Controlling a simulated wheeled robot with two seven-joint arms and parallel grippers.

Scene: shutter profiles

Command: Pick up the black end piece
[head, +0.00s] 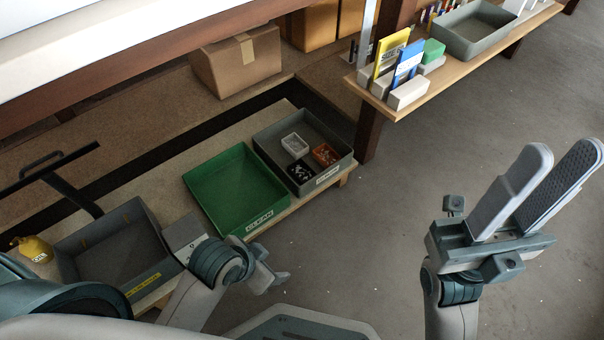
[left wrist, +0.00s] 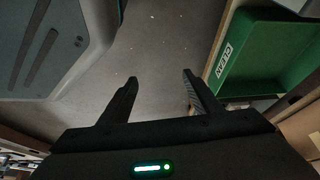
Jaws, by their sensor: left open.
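Small black pieces (head: 300,172) lie in the grey labelled bin (head: 262,148), in front of a white box and beside an orange one. They are too small for me to tell whether one is the black end piece. My left gripper (head: 274,272) is below and to the right of the green bin in the head view, away from the grey bin. In the left wrist view the left gripper (left wrist: 158,82) is open, with only floor between its fingers. My right gripper (head: 548,165) is at the right over the floor, its two fingers apart and nothing between them.
The green CLEAN bin (head: 197,182) stands beside the grey bin on a low wooden platform. A second grey bin (head: 72,243) and a yellow can (head: 35,250) are at the left. A shelf (head: 412,108) with cards and a tray is at the top right. The floor (head: 380,220) is clear.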

